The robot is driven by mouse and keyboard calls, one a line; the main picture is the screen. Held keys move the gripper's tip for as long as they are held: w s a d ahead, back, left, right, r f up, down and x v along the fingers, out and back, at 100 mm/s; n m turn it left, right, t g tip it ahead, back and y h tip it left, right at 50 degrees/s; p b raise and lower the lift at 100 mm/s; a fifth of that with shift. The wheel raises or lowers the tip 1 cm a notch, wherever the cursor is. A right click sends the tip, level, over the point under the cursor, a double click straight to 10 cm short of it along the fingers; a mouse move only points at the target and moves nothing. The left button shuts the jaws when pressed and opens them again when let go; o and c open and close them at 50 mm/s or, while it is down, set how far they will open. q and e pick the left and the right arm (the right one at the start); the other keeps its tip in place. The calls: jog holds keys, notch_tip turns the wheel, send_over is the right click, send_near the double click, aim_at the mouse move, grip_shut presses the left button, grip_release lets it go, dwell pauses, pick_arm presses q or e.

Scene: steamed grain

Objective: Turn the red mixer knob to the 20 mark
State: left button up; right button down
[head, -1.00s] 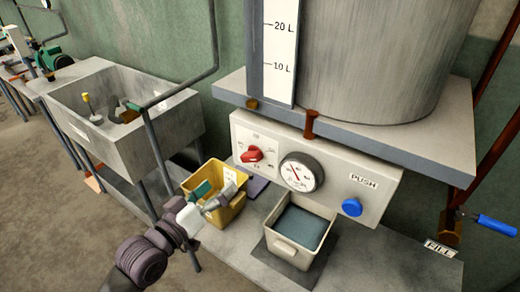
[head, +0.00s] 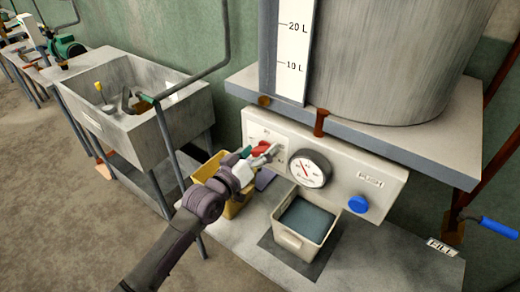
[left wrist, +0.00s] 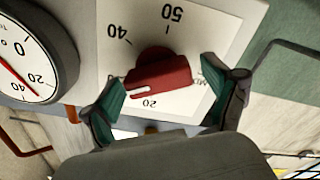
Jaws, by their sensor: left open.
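The red mixer knob (head: 260,147) sits on the pale control panel (head: 345,190), partly covered by my left gripper (head: 262,154) in the head view. In the left wrist view the knob (left wrist: 158,74) shows upside down on a white dial with marks 20, 40, 50 and MIX. Its white pointer line is at the knob's left end in that view, between the 20 and 40 marks. My left gripper (left wrist: 163,90) is open, with one green-padded finger on each side of the knob. Gaps show between fingers and knob. My right gripper is not in view.
A round gauge (head: 305,168) is right of the knob, close to the gripper. A blue push button (head: 358,204) is further right. A yellow bin (head: 236,206) and a pale bin (head: 295,241) stand below. The tank shelf (head: 400,143) overhangs the panel.

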pick_arm(q)
jog(key=c, duration=1.2)
jog(key=shift+o, duration=0.2)
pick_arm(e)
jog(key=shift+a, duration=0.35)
pick_arm(q)
jog(key=shift+n, duration=0.3)
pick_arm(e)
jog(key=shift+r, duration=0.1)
pick_arm(q)
jog(key=n, duration=0.2)
jog(key=shift+a+n+p, duration=0.1)
jog(key=shift+n+p, duration=0.2)
jog(key=shift+p, duration=0.05)
jog(key=n, duration=0.2)
jog(key=shift+f+n, duration=0.1)
jog(key=shift+n, duration=0.3)
jog(key=n, duration=0.2)
jog(key=shift+n+p, duration=0.3)
jog(key=shift+p, duration=0.1)
jog(key=shift+f+n, duration=0.2)
jog(key=shift+n, duration=1.4)
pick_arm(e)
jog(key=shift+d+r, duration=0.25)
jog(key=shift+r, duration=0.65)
